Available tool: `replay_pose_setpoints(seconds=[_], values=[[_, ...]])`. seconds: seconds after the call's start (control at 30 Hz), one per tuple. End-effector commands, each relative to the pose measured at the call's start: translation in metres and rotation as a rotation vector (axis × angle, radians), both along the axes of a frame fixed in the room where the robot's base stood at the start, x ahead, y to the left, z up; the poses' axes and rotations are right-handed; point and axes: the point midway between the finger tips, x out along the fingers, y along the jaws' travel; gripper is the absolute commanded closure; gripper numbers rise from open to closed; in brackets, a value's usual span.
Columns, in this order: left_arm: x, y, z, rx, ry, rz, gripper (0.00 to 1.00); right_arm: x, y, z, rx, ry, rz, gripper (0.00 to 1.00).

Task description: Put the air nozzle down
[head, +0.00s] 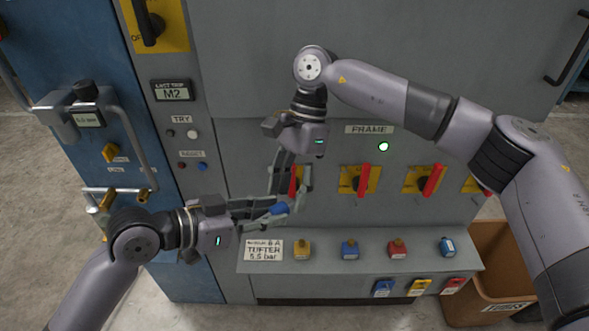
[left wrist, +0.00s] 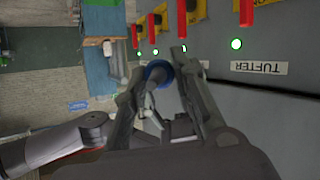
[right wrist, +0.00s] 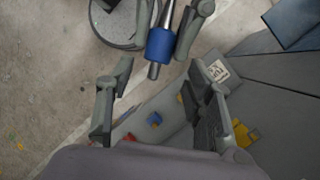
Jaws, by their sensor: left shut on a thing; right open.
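The air nozzle has a blue collar (head: 279,209) and a grey metal body. My left gripper (head: 283,206) is shut on it and holds it in the air in front of the grey machine, above the shelf. In the left wrist view the nozzle's blue ring (left wrist: 158,72) sits between the fingers of the left gripper (left wrist: 160,76). In the right wrist view the nozzle (right wrist: 160,46) points toward my right gripper (right wrist: 160,78), which is open and empty. In the head view the right gripper (head: 292,180) hangs just above the left one, fingers pointing down; contact between them cannot be told.
A grey shelf (head: 375,265) below carries yellow (head: 302,249), blue (head: 349,249) and red (head: 397,249) pieces and a light-blue one (head: 447,246). A TUFTER label (head: 263,250) is at its left end. Red-handled switches (head: 363,180) line the panel.

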Motion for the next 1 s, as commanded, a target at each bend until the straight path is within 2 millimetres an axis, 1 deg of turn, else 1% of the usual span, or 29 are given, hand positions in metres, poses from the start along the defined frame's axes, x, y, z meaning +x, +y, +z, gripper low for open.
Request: replay_pose_setpoints(seconds=[0.1,0.37,1.0], values=[[0.0001,0.0,0.0004,-0.001,-0.001,0.0,1.0,-0.0021,0.0013,-0.0049,0.0,0.0,0.0,0.52],[0.0001,0.0,0.0003,-0.001,-0.001,0.0,1.0,-0.0024,0.0016,-0.0057,0.0,-0.001,0.0,0.52],[0.0004,0.0002,0.0002,-0.001,-0.001,0.001,1.0,-0.0024,0.0017,-0.0052,0.0,0.0,0.001,0.94]])
